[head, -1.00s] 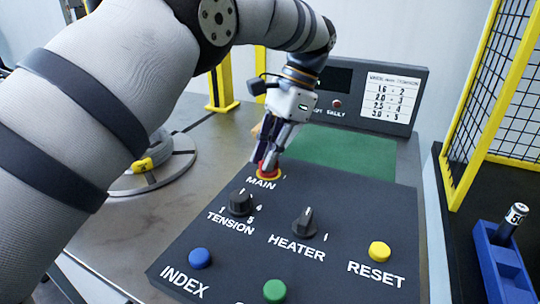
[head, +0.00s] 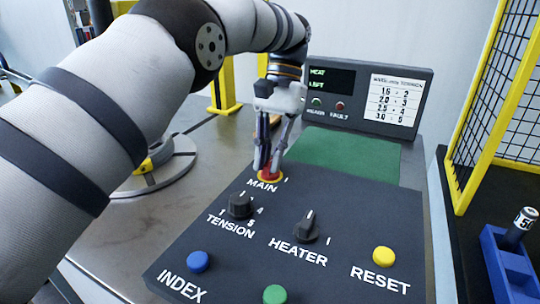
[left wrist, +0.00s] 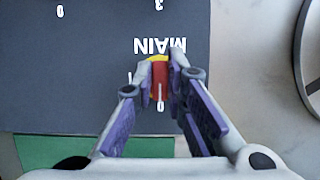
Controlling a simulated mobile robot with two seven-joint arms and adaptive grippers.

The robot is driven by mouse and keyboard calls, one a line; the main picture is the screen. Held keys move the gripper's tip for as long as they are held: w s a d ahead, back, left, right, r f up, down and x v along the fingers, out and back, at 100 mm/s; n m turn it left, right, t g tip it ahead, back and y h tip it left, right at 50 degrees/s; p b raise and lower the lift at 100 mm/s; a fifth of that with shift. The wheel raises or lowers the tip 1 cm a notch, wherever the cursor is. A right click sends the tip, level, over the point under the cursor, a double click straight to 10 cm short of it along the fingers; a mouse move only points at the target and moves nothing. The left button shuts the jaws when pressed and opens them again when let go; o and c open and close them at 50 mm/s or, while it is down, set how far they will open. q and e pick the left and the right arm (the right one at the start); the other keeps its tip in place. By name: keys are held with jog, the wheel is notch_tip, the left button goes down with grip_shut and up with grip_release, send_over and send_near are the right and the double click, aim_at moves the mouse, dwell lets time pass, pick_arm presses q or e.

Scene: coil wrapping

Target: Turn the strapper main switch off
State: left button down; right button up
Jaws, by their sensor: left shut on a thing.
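The main switch (head: 269,178) is a red handle on a yellow ring, at the far edge of the dark control panel (head: 335,205), above the label MAIN. My left gripper (head: 268,166) reaches down from behind and is shut on the red handle. In the left wrist view the red handle (left wrist: 160,78) sits between the two fingertips (left wrist: 162,72). Its white line appears to point at the 0 mark, with the I mark to its left. The fingers hide part of the yellow ring. My right gripper is not in view.
The panel also carries the tension knob (head: 240,205), heater knob (head: 306,227), blue index button (head: 198,261), yellow reset button (head: 383,257) and a green button (head: 274,294). Behind stands a display box (head: 355,117) with HEAT and LIFT lit. A yellow-framed mesh guard (head: 489,110) is at right.

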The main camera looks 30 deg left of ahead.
pick_arm(q)
jog(key=shift+f, duration=0.2)
dwell(0.3)
jog(key=c, duration=1.6)
grip_release()
jog(key=shift+r, duration=0.15)
